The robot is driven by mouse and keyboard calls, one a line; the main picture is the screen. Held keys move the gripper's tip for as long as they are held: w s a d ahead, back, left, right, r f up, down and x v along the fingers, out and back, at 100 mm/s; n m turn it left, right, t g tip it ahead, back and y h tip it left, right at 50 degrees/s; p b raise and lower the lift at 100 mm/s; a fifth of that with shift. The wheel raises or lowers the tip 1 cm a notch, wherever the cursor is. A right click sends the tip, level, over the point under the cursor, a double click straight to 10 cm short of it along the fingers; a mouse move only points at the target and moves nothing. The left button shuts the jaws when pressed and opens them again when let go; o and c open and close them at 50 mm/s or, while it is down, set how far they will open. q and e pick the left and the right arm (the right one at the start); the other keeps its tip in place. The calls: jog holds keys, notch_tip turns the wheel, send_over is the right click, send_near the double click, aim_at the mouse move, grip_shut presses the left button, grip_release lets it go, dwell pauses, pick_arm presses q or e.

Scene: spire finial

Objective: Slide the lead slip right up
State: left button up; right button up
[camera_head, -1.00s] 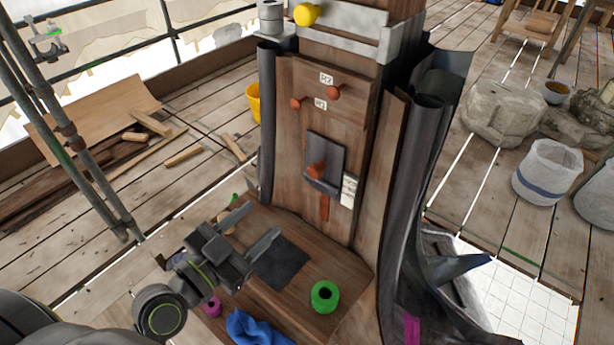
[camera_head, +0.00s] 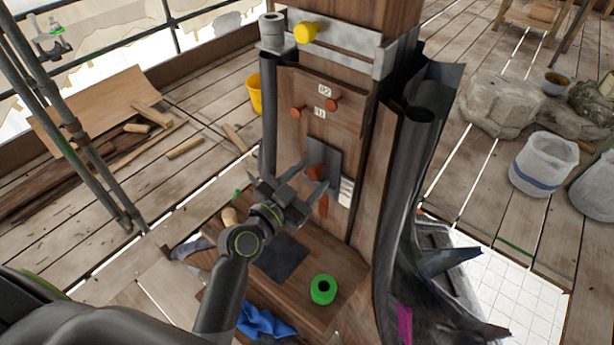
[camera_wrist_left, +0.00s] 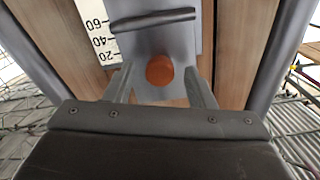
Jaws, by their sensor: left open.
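The lead slip (camera_head: 333,155) is a flat grey plate on the front of the wooden post, with an orange knob (camera_head: 316,172) low on its face. In the left wrist view the slip (camera_wrist_left: 150,45) has a dark raised bar above its round orange knob (camera_wrist_left: 160,70). A white scale marked 20, 40, 60 (camera_wrist_left: 101,36) stands at its left there. My left gripper (camera_head: 314,176) is open in front of the slip. In the left wrist view its fingers (camera_wrist_left: 158,80) lie either side of the knob, with gaps showing. My right gripper is out of view.
Two more orange knobs (camera_head: 331,104) sit higher on the post (camera_head: 365,175). Below are a ledge with a dark square (camera_head: 279,257), a green ring (camera_head: 323,289) and a blue cloth (camera_head: 262,321). Dark curved sheet (camera_head: 405,180) flanks the post at right.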

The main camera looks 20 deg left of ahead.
aim_at(323, 149)
pick_arm(q)
grip_shut()
notch_tip(323, 149, up, 5)
jog(key=p, duration=0.2)
jog(key=shift+p, duration=0.3)
jog(key=shift+r, duration=0.3)
jog(key=shift+c, duration=0.5)
grip_release()
jog(key=shift+o, duration=0.5)
jog(key=shift+f, duration=0.15)
